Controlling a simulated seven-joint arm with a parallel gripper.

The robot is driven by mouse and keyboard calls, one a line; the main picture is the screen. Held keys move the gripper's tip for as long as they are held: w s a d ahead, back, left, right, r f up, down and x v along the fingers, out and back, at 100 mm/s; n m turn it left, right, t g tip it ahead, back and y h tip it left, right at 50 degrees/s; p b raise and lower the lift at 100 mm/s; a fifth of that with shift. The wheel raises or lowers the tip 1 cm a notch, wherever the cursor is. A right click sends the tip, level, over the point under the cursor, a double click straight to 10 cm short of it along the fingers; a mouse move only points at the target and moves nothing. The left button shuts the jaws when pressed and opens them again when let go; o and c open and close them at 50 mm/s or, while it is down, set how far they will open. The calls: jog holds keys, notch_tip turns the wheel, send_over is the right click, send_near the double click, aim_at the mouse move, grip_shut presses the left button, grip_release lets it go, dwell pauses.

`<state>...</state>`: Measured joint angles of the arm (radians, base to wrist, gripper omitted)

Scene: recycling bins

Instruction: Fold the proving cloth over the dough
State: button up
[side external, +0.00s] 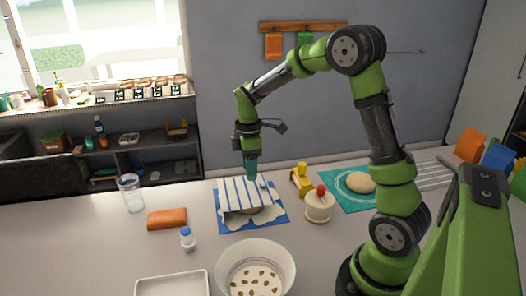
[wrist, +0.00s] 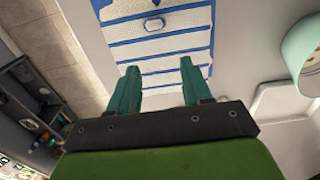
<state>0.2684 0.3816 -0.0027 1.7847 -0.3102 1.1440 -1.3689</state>
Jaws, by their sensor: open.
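A white cloth with blue stripes (side external: 238,194) lies over the rear part of a blue mat (side external: 277,219). A tan edge of what looks like the dough (side external: 248,210) shows at the cloth's front edge; the rest is hidden. My gripper (side external: 251,178) points down at the cloth's far edge; I cannot tell whether it touches. In the wrist view the gripper (wrist: 161,76) is open, its two teal fingers apart with the striped cloth (wrist: 165,48) beyond them and nothing visibly held. A small pale oval with a blue outline (wrist: 154,24) shows on the cloth.
A glass (side external: 131,193), an orange block (side external: 167,219) and a small bottle (side external: 187,239) stand left. A large bowl (side external: 288,258) and white tray (side external: 172,276) are in front. A red-knobbed pot (side external: 319,207), yellow object (side external: 301,180) and teal mat with dough (side external: 335,195) are right.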

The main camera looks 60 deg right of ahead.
notch_tip(320, 180, up, 7)
dwell(0.8)
dwell(0.8)
jog(key=s+a+r+m+t+y, duration=0.1)
jog(key=s+a+r+m+t, duration=0.2)
jog(key=s+a+m, duration=0.3)
jog(key=s+a+r+m+t+y, duration=0.1)
jog(key=s+a+r+m+t, duration=0.2)
jog(key=s+a+m, duration=0.4)
jog(key=shift+s+a+r+t, duration=0.15)
jog(key=shift+s+a+t, duration=0.5)
jog(key=shift+s, duration=0.95)
